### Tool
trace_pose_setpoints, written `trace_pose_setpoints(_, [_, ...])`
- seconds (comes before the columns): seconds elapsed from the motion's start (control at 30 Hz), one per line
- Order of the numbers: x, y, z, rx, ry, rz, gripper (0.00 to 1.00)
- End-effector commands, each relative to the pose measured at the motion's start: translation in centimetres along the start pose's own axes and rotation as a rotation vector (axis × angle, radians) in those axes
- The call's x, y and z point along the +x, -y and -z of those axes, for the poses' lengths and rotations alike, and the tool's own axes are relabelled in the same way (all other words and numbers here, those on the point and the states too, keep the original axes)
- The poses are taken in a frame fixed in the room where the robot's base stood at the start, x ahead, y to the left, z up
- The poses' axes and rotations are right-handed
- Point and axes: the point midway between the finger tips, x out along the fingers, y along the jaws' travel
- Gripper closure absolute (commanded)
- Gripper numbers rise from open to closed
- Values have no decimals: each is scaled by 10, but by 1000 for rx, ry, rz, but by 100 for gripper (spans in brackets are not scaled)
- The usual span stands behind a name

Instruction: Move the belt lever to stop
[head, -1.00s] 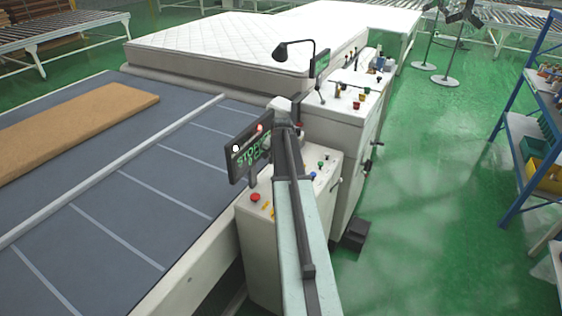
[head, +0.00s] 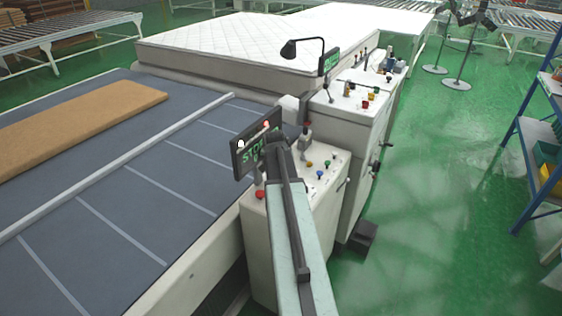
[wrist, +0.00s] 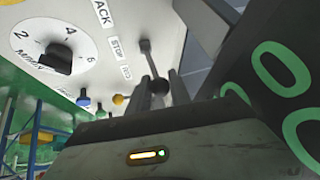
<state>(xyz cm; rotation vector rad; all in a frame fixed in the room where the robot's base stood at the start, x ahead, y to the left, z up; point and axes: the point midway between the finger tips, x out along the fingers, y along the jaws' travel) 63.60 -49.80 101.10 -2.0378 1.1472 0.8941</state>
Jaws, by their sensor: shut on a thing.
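Labels beside the lever include a partly cut-off "ACK", then "STOP" (wrist: 117,48), then a third I cannot read surely. Which label the lever lines up with I cannot tell. In the head view my arm covers much of the control console (head: 262,230), and the lever is not clear there.
A dial (wrist: 57,57) marked 2, 4, 6 and coloured buttons sit left of the lever. A dark display (head: 255,148) with green letters stands close by the arm. The grey conveyor (head: 120,215) carries a brown slab (head: 70,120); a mattress (head: 225,42) lies beyond.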

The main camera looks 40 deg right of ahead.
Motion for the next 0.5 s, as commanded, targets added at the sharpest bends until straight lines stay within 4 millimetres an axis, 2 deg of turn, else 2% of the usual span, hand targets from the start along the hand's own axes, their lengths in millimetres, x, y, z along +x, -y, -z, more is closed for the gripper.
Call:
trace_pose_setpoints(0.03, [0, 2, -2, 2, 4, 4, 100])
trace_pose_setpoints(0.07, [0, 2, -1, 3, 4, 4, 70])
trace_pose_setpoints(0.1, [0, 1, -1, 3, 4, 4, 59])
trace_pose_setpoints(0.13, [0, 1, -1, 4, 4, 4, 54])
trace_pose_setpoints(0.5, [-4, -1, 2, 4, 1, 2, 54])
